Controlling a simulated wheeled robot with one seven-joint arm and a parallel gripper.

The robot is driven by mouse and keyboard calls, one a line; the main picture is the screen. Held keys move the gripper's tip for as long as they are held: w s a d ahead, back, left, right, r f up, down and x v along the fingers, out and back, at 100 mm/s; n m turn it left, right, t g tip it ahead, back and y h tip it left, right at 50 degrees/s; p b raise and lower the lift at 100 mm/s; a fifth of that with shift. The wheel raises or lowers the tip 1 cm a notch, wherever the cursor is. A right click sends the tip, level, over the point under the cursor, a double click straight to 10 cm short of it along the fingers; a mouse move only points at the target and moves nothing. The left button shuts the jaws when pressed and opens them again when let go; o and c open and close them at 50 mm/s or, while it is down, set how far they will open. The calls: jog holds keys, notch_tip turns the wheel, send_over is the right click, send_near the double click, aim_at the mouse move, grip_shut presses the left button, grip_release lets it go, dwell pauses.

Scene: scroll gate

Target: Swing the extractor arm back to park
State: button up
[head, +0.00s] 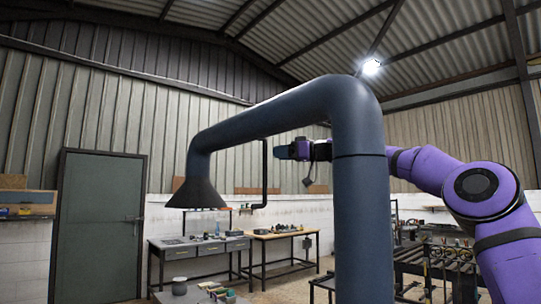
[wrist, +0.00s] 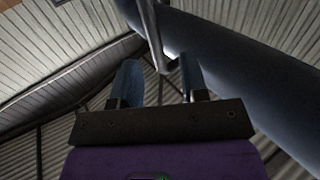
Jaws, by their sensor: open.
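The extractor arm (head: 270,118) is a thick dark blue pipe. It bends over from an upright post (head: 360,225) and reaches left to a flared hood (head: 196,185) pointing down. A thin dark handle rod (head: 264,172) hangs below the pipe and bends left at its lower end. The pipe (wrist: 250,75) fills the right side there.
A green-grey door (head: 97,225) stands at the left. Workbenches (head: 200,247) with small items line the back wall. A roller conveyor (head: 440,268) is at the right, below my arm. The air around the hood looks free.

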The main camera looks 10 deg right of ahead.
jog(key=shift+v, duration=2.15)
